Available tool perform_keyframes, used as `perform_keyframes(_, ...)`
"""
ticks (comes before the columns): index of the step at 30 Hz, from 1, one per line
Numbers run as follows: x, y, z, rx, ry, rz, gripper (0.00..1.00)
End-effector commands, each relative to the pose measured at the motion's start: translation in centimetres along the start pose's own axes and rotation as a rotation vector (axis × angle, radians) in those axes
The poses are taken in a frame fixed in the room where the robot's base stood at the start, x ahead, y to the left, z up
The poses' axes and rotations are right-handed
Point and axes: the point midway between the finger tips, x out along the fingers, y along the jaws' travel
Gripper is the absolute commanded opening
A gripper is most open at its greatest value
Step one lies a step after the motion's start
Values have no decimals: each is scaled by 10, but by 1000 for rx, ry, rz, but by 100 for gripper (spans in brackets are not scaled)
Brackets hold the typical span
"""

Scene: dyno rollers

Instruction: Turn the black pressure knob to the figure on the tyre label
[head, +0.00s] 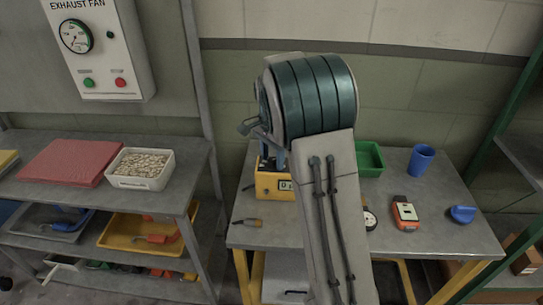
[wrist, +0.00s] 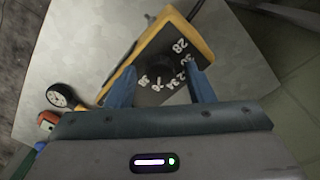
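A yellow box (head: 268,188) stands on the right-hand table, partly hidden behind my arm. In the wrist view its dark face (wrist: 150,97) carries white figures around a black knob (wrist: 158,73); 28 is the clearest and the others are tilted and small. My gripper (wrist: 160,72) is over this face with its two blue fingers apart, one on each side of the knob. A gap seems to show between fingers and knob, but contact is hard to judge. The knob's pointer is not readable. I cannot make out a tyre label.
A shelf (head: 190,160) stands at left.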

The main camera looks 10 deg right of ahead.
Motion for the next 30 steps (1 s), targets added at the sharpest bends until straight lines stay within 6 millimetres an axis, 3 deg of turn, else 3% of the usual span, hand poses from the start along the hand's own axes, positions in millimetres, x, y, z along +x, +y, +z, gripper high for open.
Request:
perform_keyframes(8, -14, -1, 0, -1, 1, -3, 48)
perform_keyframes(21, -108, -1, 0, 0, 2, -4, 48)
perform_keyframes(30, -137, -1, 0, 0, 1, -1, 48)
